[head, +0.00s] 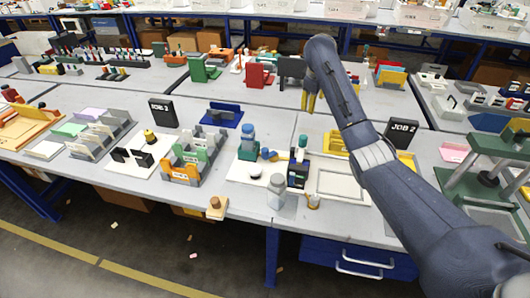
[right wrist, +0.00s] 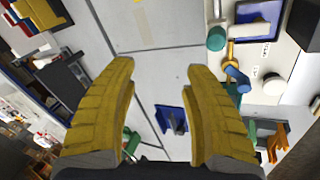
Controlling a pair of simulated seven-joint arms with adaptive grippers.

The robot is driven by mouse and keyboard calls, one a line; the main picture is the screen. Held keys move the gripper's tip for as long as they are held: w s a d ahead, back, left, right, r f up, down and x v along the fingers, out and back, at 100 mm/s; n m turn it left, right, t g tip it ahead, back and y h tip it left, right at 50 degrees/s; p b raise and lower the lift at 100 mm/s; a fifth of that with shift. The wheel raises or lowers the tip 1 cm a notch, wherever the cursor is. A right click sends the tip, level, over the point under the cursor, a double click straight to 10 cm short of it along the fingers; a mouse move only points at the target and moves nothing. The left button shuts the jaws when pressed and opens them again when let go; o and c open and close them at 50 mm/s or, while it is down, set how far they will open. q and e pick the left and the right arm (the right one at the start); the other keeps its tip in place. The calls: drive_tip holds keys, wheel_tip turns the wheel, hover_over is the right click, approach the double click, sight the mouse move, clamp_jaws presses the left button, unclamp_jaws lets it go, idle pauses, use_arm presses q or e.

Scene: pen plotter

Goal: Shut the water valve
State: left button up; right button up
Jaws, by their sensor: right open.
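A small blue-and-yellow fitting (head: 269,155) lies on the white board in the head view, beside a blue bottle on a green stand (head: 248,142). In the right wrist view a blue pipe-like piece (right wrist: 238,77) and a yellow bar (right wrist: 250,37) show at upper right. They look like the water valve, but I cannot tell its setting. My right gripper (head: 309,101) is open and empty, with yellow fingers pointing down, up and behind the board. My left gripper is not in view.
A blue tray (head: 222,115) lies behind, left of my right gripper. Bare grey bench lies below my gripper.

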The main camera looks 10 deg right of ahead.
drive_tip(key=s+a+f+n+g+y, duration=0.1)
drive_tip(key=s+a+f+n+y, duration=0.2)
drive_tip(key=s+a, duration=0.3)
drive_tip(key=y, duration=0.3)
approach(266, 150)
drive_tip(key=shift+g, duration=0.3)
drive_tip(key=x, duration=1.1)
drive_tip(key=shift+w+f, duration=0.15)
drive_tip(key=shift+w, duration=0.2)
clamp_jaws()
